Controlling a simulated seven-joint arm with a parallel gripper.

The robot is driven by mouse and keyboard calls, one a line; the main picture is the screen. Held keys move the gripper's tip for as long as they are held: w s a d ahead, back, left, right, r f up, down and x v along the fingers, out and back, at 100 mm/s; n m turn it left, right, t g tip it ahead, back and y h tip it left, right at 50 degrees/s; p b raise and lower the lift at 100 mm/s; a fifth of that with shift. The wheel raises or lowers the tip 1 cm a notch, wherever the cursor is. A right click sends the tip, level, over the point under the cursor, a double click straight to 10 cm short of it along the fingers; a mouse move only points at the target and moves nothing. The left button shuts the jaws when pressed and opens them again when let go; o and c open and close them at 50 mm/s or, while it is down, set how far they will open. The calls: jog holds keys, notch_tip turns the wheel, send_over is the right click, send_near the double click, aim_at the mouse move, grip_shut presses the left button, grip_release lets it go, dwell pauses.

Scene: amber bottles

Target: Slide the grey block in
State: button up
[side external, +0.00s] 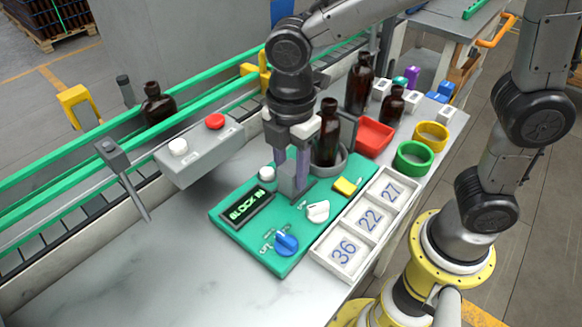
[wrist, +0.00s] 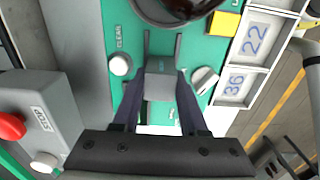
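The grey block (wrist: 167,86) lies low on the green panel (side external: 225,222), between two dark rails (wrist: 149,45) that run from it toward a dark round bottle at the top of the wrist view. My gripper (side external: 293,188) points down over the panel. Its two fingers, also in the wrist view (wrist: 160,82), stand against both sides of the block with no clear gap, so it appears shut on it. In the side view the fingers mostly hide the block. The panel's display (side external: 247,207) shows green text starting "BLOCK"; its end is hard to read.
A white knob (side external: 317,211), blue knob (side external: 286,244) and yellow switch (side external: 346,186) sit close on the panel. A brown bottle (side external: 328,135) stands just behind my gripper. A numbered white tray (side external: 318,254) lies right; a button box (side external: 197,155) stands left. Bare table lies front left.

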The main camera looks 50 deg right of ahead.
grip_shut()
dwell(1.0)
